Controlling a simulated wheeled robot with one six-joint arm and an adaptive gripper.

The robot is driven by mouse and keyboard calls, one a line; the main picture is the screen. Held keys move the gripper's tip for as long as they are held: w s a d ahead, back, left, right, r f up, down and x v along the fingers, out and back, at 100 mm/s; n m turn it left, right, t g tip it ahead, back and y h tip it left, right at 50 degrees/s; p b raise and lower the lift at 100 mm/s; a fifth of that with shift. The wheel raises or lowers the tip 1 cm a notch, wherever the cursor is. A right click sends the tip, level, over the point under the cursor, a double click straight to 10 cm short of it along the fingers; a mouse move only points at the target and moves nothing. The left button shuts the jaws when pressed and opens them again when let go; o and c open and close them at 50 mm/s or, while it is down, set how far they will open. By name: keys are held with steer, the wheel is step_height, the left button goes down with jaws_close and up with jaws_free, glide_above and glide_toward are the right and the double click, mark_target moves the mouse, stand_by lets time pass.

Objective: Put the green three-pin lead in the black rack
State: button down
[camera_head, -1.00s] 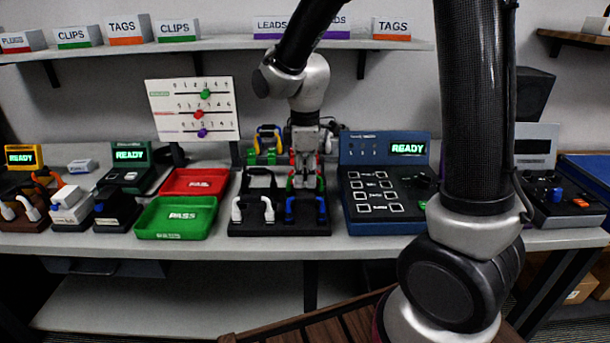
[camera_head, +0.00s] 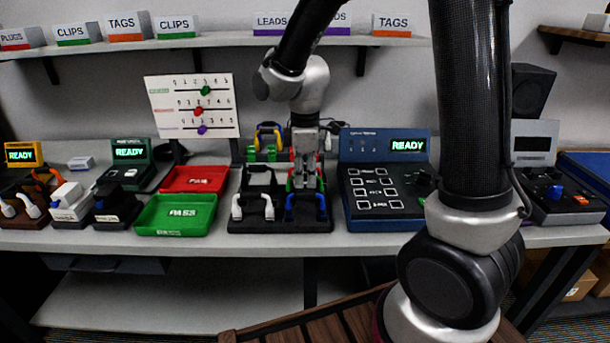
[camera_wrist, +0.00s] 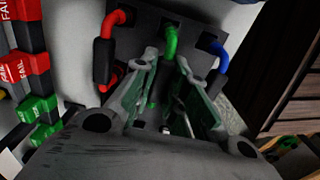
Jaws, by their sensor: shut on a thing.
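The black rack (camera_head: 281,226) stands on the bench in the middle of the head view. My gripper (camera_head: 306,186) points down over its right side. In the wrist view the jaws (camera_wrist: 165,82) are shut on the green lead (camera_wrist: 170,42), whose curved top shows between a red lead (camera_wrist: 105,45) and a blue lead (camera_wrist: 221,58). The fingers hide the green lead's lower end, so I cannot tell whether it is fully seated or how many pins it has. In the head view, the blue lead (camera_head: 306,213) and a white lead (camera_head: 239,207) are at the rack's front.
A green PASS tray (camera_head: 176,229) and a red tray (camera_head: 194,179) lie left of the rack. A blue tester (camera_head: 373,215) reading READY stands close on the right. A stand with yellow and blue handles (camera_head: 267,132) is behind. Another tester (camera_head: 131,170) stands further left.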

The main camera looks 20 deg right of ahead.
steer(key=shift+f, duration=0.4)
stand_by(0.4)
steer(key=c, duration=0.8)
jaws_free()
steer(key=shift+r, duration=4.05)
